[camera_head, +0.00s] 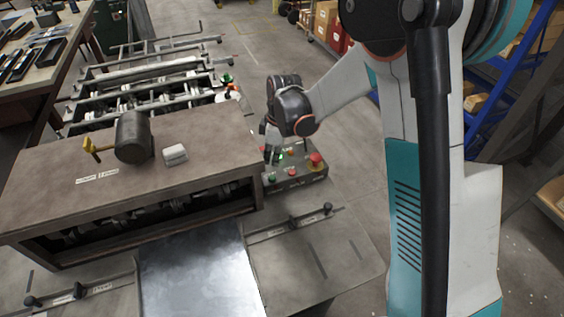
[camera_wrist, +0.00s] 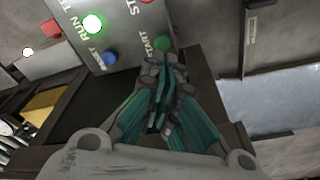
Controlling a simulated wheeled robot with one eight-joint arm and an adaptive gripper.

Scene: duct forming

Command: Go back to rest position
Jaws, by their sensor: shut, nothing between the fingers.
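My gripper (camera_wrist: 160,85) is shut and empty in the wrist view, its fingertips close to the green START button (camera_wrist: 162,43) of the control panel (camera_wrist: 105,30). I cannot tell whether the fingertips touch the button. A lit green lamp (camera_wrist: 92,23) and a blue RESET button (camera_wrist: 110,58) are on the same panel. In the head view my arm reaches down to the control panel (camera_head: 298,177), beside the brown workbench. The panel's red mushroom button (camera_head: 316,159) shows at its right end. The fingertips are small and partly hidden there.
The workbench (camera_head: 60,215) holds a dark mallet (camera_head: 133,137) with a yellow end and a small pale block (camera_head: 175,154). A metal sheet (camera_head: 197,275) lies in front. A roller frame (camera_head: 150,70) stands behind. Blue shelving (camera_head: 500,75) is at right. Open floor lies between.

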